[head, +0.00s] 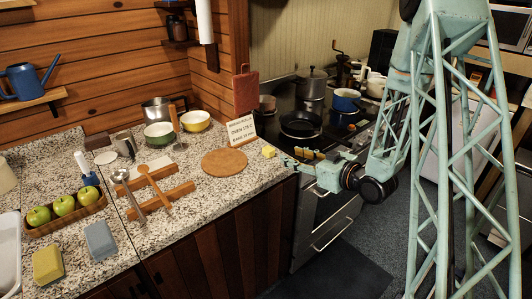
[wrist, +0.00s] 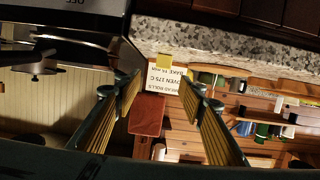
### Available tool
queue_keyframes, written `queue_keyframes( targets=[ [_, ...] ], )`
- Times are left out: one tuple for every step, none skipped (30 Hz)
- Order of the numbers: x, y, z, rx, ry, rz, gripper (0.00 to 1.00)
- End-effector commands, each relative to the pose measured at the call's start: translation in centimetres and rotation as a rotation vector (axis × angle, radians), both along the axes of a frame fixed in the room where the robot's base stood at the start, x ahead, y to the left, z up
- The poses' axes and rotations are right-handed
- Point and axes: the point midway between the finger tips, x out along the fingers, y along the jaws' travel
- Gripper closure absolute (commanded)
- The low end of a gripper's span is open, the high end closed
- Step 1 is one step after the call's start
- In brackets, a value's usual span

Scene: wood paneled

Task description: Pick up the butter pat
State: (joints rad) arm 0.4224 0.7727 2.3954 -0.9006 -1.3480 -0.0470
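The butter pat (head: 269,151) is a small yellow block on the speckled counter, close to its right edge by the stove. In the wrist view, which looks upside down, the butter pat (wrist: 164,60) shows between and beyond the fingertips. My gripper (head: 291,159) is just right of the butter pat in the head view, level with the counter edge, with a gap between them. In the wrist view my gripper (wrist: 163,80) has its two fingers spread wide with nothing held between them.
A recipe card (head: 241,129) stands behind the butter pat, and a round wooden board (head: 224,162) lies to its left. A red board (head: 245,90) stands upright behind the card. The stove with a black pan (head: 301,124) is at the right. The counter in front of the round board is clear.

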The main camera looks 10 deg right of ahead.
Motion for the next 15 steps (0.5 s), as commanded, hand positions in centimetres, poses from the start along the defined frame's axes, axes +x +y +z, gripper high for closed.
queue_keyframes(
  targets=[
    [-0.09, 0.02, -0.24, 0.013, -0.005, 0.003, 0.63],
    [-0.13, 0.05, -0.34, 0.019, -0.008, 0.006, 0.63],
    [-0.18, 0.08, -0.37, 0.025, -0.013, 0.007, 0.63],
    [-0.19, 0.09, -0.36, 0.029, -0.016, 0.009, 0.63],
    [-0.21, 0.09, -0.39, 0.033, -0.018, 0.009, 0.63],
    [-0.24, 0.09, -0.44, 0.036, -0.02, 0.01, 0.63],
    [-0.26, 0.1, -0.46, 0.038, -0.021, 0.011, 0.63],
    [-0.27, 0.09, -0.46, 0.04, -0.022, 0.01, 0.63],
    [-0.28, 0.1, -0.47, 0.041, -0.023, 0.01, 0.63],
    [-0.28, 0.1, -0.47, 0.041, -0.023, 0.011, 0.63],
    [-0.28, 0.11, -0.46, 0.041, -0.023, 0.011, 0.63],
    [-0.28, 0.11, -0.46, 0.041, -0.023, 0.011, 0.63],
    [-0.28, 0.11, -0.46, 0.041, -0.023, 0.011, 0.63],
    [-0.28, 0.11, -0.46, 0.041, -0.023, 0.011, 0.63],
    [-0.28, 0.11, -0.46, 0.041, -0.023, 0.011, 0.63]
  ],
)
